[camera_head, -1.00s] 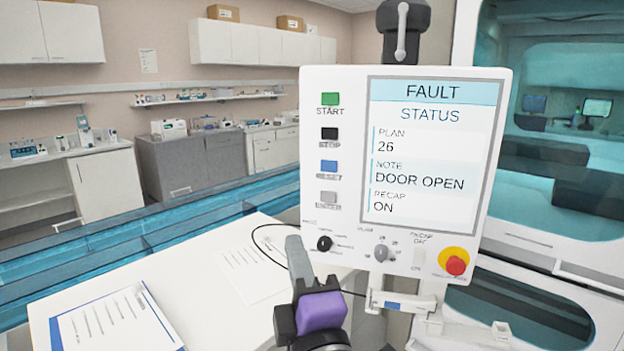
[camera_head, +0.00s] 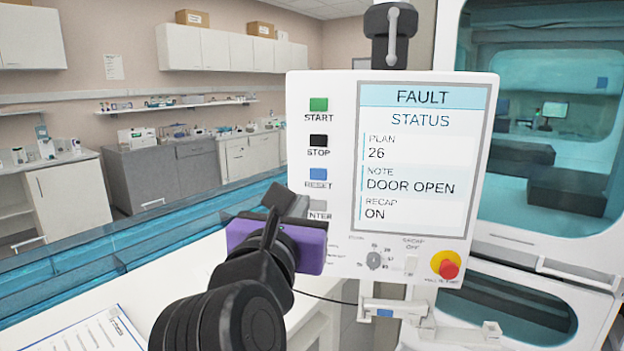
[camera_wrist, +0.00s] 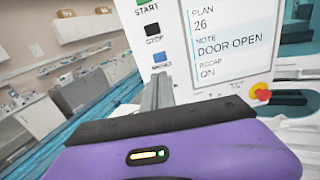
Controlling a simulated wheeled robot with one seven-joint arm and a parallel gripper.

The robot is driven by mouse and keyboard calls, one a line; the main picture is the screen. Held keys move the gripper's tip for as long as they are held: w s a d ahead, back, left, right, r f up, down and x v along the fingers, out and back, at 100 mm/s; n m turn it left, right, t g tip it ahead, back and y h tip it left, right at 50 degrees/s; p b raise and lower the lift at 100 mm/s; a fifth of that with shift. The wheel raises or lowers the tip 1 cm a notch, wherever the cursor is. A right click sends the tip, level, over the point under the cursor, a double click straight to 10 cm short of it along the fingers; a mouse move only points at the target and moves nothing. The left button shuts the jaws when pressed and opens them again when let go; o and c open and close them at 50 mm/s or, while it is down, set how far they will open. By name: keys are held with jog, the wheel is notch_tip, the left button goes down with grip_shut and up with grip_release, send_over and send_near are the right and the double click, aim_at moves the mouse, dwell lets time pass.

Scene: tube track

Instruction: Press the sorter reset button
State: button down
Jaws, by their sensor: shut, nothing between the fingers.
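The control panel (camera_head: 328,78) is a white box with a screen (camera_head: 416,160) reading FAULT, DOOR OPEN, PLAN 26, RECAP ON. The blue RESET button (camera_head: 318,174) is third down its left column, and it also shows in the wrist view (camera_wrist: 159,57). My gripper (camera_head: 292,203) has a purple body and grey fingers. It is shut and empty, in front of the panel's lower left, just below and left of the RESET button. In the wrist view the finger tips (camera_wrist: 160,80) point at the panel just below the blue button. I cannot tell whether they touch the panel.
Green START (camera_head: 318,104) and black STOP (camera_head: 318,141) sit above RESET; the grey ENTER button (camera_head: 317,206) is close below. A selector knob (camera_head: 374,260) and red emergency stop (camera_head: 447,267) are lower right. A white table (camera_head: 205,260) lies below left.

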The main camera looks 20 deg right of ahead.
aim_at(318, 173)
jog(key=shift+w+d, duration=0.1)
dwell(0.4)
jog(key=p+x, duration=0.2)
jog(key=x, duration=1.1)
jog(key=shift+w+d+f+p, duration=0.1)
jog(key=shift+w+d+p, duration=0.1)
jog(key=shift+w+p, duration=0.15)
